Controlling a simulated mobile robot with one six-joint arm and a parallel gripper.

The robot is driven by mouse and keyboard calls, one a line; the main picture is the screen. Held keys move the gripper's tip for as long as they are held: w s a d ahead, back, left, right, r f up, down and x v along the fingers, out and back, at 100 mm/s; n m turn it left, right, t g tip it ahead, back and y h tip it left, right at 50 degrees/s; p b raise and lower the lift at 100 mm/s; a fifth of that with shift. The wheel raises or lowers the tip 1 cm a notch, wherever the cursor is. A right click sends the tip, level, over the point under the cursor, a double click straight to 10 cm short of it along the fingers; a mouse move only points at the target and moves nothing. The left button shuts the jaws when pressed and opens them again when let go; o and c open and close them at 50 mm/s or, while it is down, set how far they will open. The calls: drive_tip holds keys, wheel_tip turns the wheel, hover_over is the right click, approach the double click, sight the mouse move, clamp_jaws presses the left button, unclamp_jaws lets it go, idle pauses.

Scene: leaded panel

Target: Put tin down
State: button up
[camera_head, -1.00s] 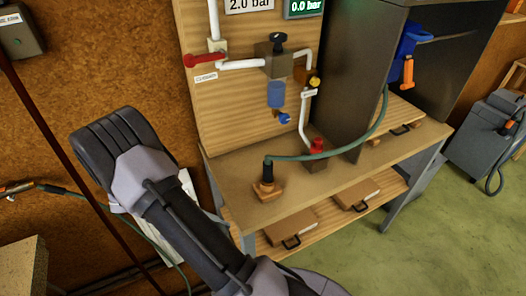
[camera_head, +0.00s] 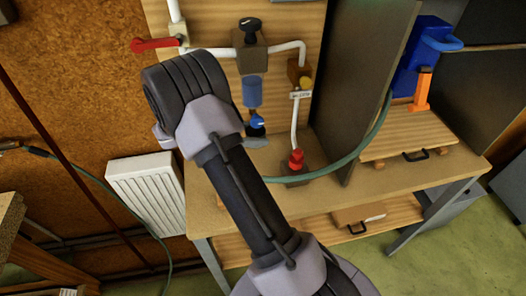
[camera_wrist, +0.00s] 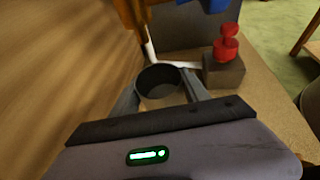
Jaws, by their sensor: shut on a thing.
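The tin (camera_wrist: 160,88) is a dark grey, round, open-topped cup in the wrist view. It looks empty inside. My gripper (camera_wrist: 162,97) is shut on it, with one grey finger on each side. A small grey patch beside the arm, below the blue drain knob (camera_head: 256,122), may be part of the tin. The bench top (camera_head: 328,190) lies below. I cannot tell whether the tin's base touches it.
A red knob on a brown block (camera_head: 297,168) stands to the right of the tin, also in the wrist view (camera_wrist: 225,65). The blue filter bowl (camera_head: 252,92) and white pipes are on the wooden panel. A green hose (camera_head: 350,157) crosses the bench. Bare bench lies in front.

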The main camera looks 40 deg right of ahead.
wheel_tip(320, 180, down, 7)
drive_tip(key=shift+a+r+b, duration=0.1)
drive_tip(key=shift+r+b, duration=0.05)
drive_tip(key=shift+b, duration=1.05)
drive_tip(key=shift+r, duration=0.15)
drive_tip(key=o, duration=1.5)
drive_tip(key=shift+r, duration=0.1)
drive_tip(key=p+v, duration=0.4)
drive_tip(key=v, duration=0.7)
drive_tip(key=shift+w+a+r+p, duration=0.1)
drive_tip(key=shift+w+p, duration=0.05)
drive_tip(key=shift+p, duration=0.25)
drive_tip(key=shift+w+a, duration=0.1)
drive_tip(key=shift+a, duration=0.15)
